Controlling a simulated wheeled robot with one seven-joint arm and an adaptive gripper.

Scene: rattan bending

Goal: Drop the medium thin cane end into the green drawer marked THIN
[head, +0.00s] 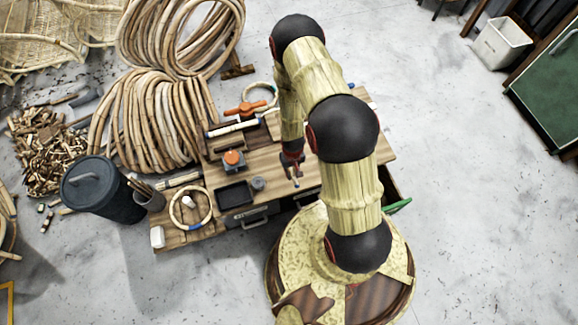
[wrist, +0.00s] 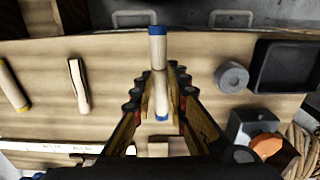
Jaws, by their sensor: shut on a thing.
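My gripper (wrist: 160,92) is shut on a pale cane end (wrist: 157,62) with a blue band at each end. The cane end stands out between the fingers over the wooden bench top, pointing toward the bench's drawer edge. In the head view my gripper (head: 293,172) is over the bench, partly hidden by my arm. A green edge (head: 397,206) shows at the bench's right front corner, beside my arm; it may be the green drawer. I cannot read any THIN mark. Two other short cane pieces, one with a yellow-green end (wrist: 13,86) and one with a dark split (wrist: 78,85), lie on the bench.
On the bench (head: 345,160) are a black tray (head: 235,195), a small grey cylinder (head: 258,183), orange-topped tools (head: 233,160) and a cane ring (head: 190,208). Grey drawer handles (wrist: 133,18) line its front. A dark bin (head: 100,190) and cane coils stand left.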

